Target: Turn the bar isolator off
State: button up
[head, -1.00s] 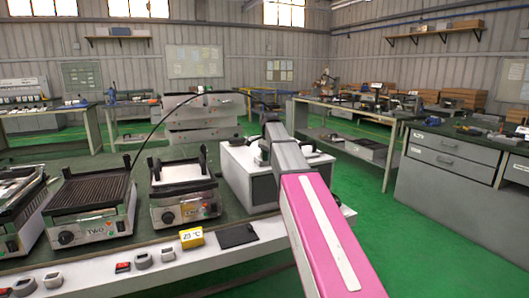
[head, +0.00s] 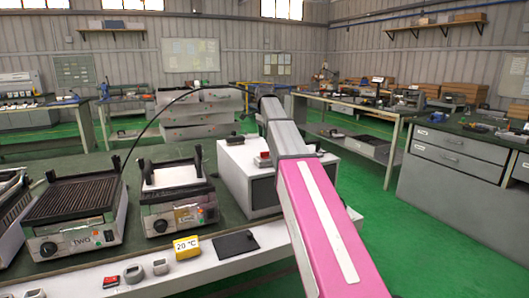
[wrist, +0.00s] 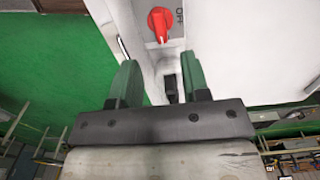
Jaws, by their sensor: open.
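A red part (head: 263,159) on top of the white box (head: 233,172) in the head view looks like the same knob. The knob lies beyond the fingertips, roughly in line with the gap, untouched. My arm hides the gripper in the head view.
Two grills, one marked TWO (head: 75,215) and one with a white plate (head: 178,195), stand left of the white box. A yellow 20 °C display (head: 187,247), a black pad (head: 236,243) and a red switch (head: 110,281) are along the bench front. Green floor is free to the right.

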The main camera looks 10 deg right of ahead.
aim_at(265, 154)
notch_tip(265, 154, down, 8)
jog(key=shift+f, duration=0.2)
jog(key=shift+c, duration=0.3)
grip_shut()
